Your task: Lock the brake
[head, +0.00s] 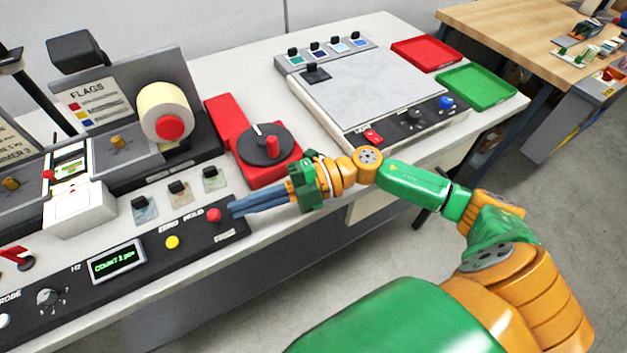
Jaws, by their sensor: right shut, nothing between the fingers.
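My right gripper (236,208) reaches in from the right, its blue-grey fingers shut and empty. The fingertips are over the right end of the black control panel (150,262), close to the red button (213,215); I cannot tell whether they touch anything. Small lettering on the panel below the fingertips is too blurred to read surely. No part is clearly readable as the brake, and the fingers hide some of the panel's end. My left gripper is not in view.
A label roll (164,111) stands behind. To the right are a grey plate station (372,80), a red tray (426,52) and a green tray (476,86).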

